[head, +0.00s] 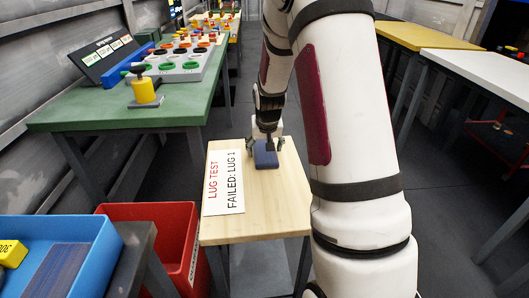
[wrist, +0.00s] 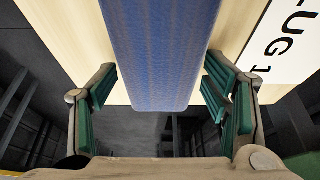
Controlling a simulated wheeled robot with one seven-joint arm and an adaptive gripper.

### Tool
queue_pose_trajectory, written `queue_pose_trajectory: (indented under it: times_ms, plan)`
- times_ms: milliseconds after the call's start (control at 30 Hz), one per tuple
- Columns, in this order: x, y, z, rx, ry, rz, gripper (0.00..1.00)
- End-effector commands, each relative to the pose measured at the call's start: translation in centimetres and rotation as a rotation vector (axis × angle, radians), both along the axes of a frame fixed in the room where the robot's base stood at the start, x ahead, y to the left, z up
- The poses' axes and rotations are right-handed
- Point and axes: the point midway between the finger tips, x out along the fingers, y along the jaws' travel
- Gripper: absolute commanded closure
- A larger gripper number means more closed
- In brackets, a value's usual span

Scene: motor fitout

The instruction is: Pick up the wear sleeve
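A dark blue ribbed piece (head: 265,158), the likely wear sleeve, lies on the small wooden table (head: 278,205), near its far end. In the wrist view the blue piece (wrist: 160,50) runs down the middle of the picture. My gripper (head: 266,146) is low over it, with one finger on each side. In the wrist view the green-padded fingers of my gripper (wrist: 160,80) stand apart beside the piece, with narrow gaps showing. Its underside is hidden.
A white sign (head: 224,182) reading "LUG TEST FAILED: LUG 1" lies left of the piece. A red bin (head: 178,215) and a blue bin (head: 95,232) stand at front left.

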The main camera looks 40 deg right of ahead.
Motion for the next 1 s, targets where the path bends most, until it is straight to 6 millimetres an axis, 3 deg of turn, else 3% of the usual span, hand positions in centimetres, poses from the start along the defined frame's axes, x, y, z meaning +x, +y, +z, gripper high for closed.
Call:
queue_pose_trajectory:
  times_ms: [33, 100, 133, 533, 833, 1000]
  plan:
    - [0.0, 0.0, 0.0, 0.0, 0.0, 0.0, 0.5]
    - [0.0, 0.0, 0.0, 0.0, 0.0, 0.0, 0.66]
    - [0.0, 0.0, 0.0, 0.0, 0.0, 0.0, 0.67]
    - [0.0, 0.0, 0.5, -0.001, -0.001, 0.0, 0.68]
    - [0.0, 0.0, 3.9, -0.002, -0.003, 0.0, 0.68]
    - [-3.8, 0.5, 4.1, 0.001, 0.002, -0.002, 0.68]
